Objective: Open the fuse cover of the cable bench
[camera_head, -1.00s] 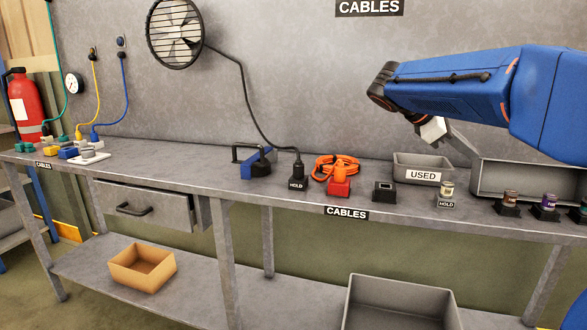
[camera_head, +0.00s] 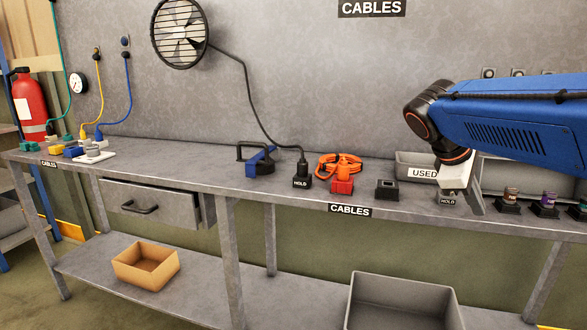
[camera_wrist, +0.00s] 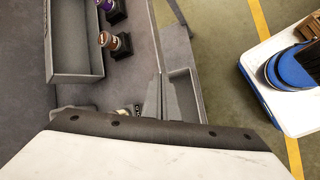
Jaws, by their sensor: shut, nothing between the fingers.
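I cannot pick out a fuse cover for certain in either view. My gripper (camera_head: 478,207) is shut and empty, pointing down at the bench's front edge on the right. It is beside a small holder labelled HOLD (camera_head: 447,199), and my white wrist block hides whatever stands in that holder. In the wrist view my gripper (camera_wrist: 158,78) shows as grey fingers, with part of the holder's label (camera_wrist: 137,110) just left of them. Several small cylinders, one brown (camera_head: 511,195) and one purple (camera_head: 549,200), stand in black bases to the right.
A USED bin (camera_head: 408,160) and a long grey tray (camera_wrist: 78,76) lie behind my gripper. Left along the bench are a black socket block (camera_head: 387,190), a red plug (camera_head: 342,185) with orange cable, and a black plug (camera_head: 302,170). A grey bin (camera_head: 402,288) stands below.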

